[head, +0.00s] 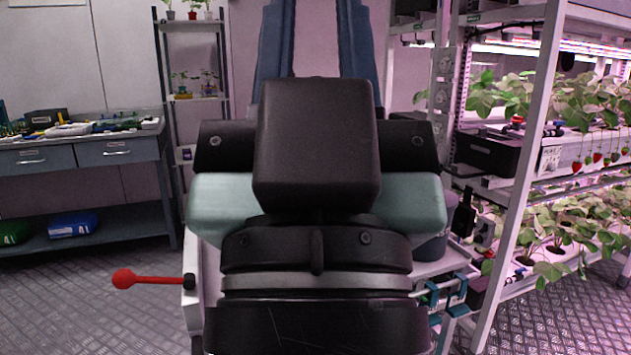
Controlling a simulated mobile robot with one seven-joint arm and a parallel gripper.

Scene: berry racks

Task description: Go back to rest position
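My own arm, with dark and pale-green links, fills the middle of the head view and hides much of what lies behind it. I cannot make out my gripper or its fingers in this view. Nothing held can be seen.
A berry rack (524,175) with strawberry plants (597,98) and hanging red berries (597,159) stands at the right. A workbench (82,153) with tools stands at the left, near a narrow shelf (195,97). A red knob (123,279) juts out left. Metal floor (70,305) shows at lower left.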

